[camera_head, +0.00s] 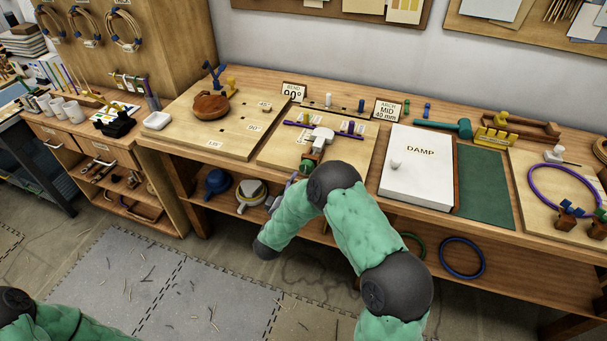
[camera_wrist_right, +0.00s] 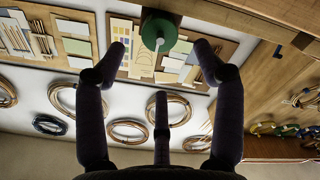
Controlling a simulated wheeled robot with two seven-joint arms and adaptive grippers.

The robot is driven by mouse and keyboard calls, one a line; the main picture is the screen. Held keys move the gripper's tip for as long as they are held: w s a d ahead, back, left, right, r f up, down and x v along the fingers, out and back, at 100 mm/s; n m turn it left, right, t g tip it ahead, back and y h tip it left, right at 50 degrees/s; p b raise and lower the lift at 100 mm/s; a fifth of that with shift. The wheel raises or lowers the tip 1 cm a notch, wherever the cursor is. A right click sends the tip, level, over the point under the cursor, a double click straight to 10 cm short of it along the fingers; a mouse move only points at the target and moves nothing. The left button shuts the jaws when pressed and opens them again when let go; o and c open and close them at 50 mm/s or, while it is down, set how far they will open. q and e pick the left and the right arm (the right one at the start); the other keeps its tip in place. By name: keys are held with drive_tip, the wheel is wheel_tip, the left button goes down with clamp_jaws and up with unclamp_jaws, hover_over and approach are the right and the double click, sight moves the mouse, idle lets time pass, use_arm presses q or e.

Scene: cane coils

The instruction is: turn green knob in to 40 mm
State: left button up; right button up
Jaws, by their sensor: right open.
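The green knob (camera_head: 306,166) sits at the front edge of the middle jig board (camera_head: 275,148), below a grey-white block (camera_head: 320,137). In the right wrist view the green knob (camera_wrist_right: 159,30) appears as a round disc with a pale rod at its centre. My right gripper (camera_head: 292,180) is just in front of and below the knob, partly hidden by my arm. In the wrist view its spread fingers (camera_wrist_right: 161,48) stand either side of the knob's line, apart from it. Only part of my left arm shows at the lower left; its gripper is out of view.
A purple bar (camera_head: 297,124) and pegs lie on the jig. Behind it stand a "BEND 90°" card (camera_head: 293,92) and an "ARCH MID 40 mm" card (camera_head: 387,110). The white DAMP box (camera_head: 405,185) is to the right.

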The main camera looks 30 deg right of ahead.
drive_tip(key=b+x, duration=0.1)
drive_tip(key=x, duration=0.5)
drive_tip(key=shift+w+d, duration=0.15)
drive_tip(key=c, duration=1.2)
